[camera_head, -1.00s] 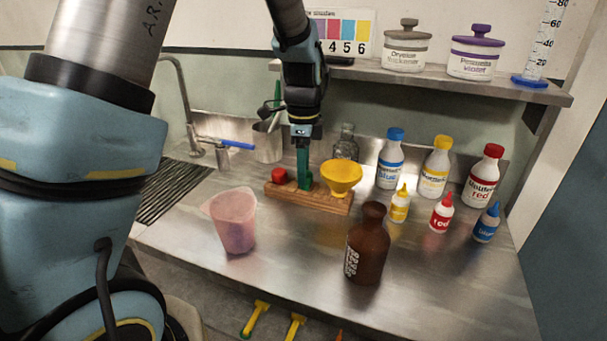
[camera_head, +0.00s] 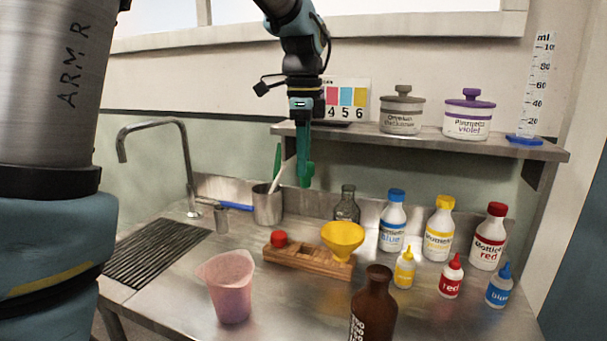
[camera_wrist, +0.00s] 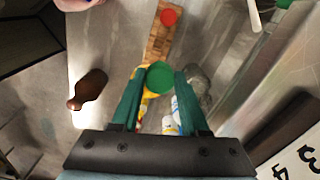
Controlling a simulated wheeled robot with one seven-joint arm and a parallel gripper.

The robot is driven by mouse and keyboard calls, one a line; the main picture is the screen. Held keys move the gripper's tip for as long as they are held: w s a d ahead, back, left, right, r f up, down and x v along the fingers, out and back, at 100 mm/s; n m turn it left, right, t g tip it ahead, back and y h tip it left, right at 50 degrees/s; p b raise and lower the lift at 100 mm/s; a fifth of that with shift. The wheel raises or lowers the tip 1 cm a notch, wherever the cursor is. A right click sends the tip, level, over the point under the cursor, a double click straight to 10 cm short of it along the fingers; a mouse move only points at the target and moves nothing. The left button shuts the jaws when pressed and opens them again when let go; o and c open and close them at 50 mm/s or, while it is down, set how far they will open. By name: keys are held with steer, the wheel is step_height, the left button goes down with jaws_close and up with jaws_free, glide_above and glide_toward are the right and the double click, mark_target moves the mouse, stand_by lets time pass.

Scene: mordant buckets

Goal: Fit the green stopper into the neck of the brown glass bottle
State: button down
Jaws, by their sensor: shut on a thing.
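My gripper (camera_head: 304,168) hangs in the air above the wooden rack (camera_head: 292,258), well clear of it. It is shut on the green stopper (camera_wrist: 159,78), whose round top shows between the teal fingertips in the wrist view. In the head view the stopper is hard to tell from the fingers. The brown glass bottle (camera_head: 373,308) stands upright at the front of the counter, right of my gripper, with nothing in its neck. Its base is cut off by the picture edge. It also shows in the wrist view (camera_wrist: 90,88), on the left.
The rack bears a red stopper (camera_head: 279,239) and a yellow funnel (camera_head: 342,238). A pink beaker (camera_head: 229,290) stands at front left. A clear bottle (camera_head: 347,208) and several labelled bottles stand behind and right. A shelf (camera_head: 450,144) runs along the back wall.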

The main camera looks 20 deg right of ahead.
stand_by(0.3)
steer(key=shift+r+p, duration=2.25)
steer(key=shift+r, duration=0.25)
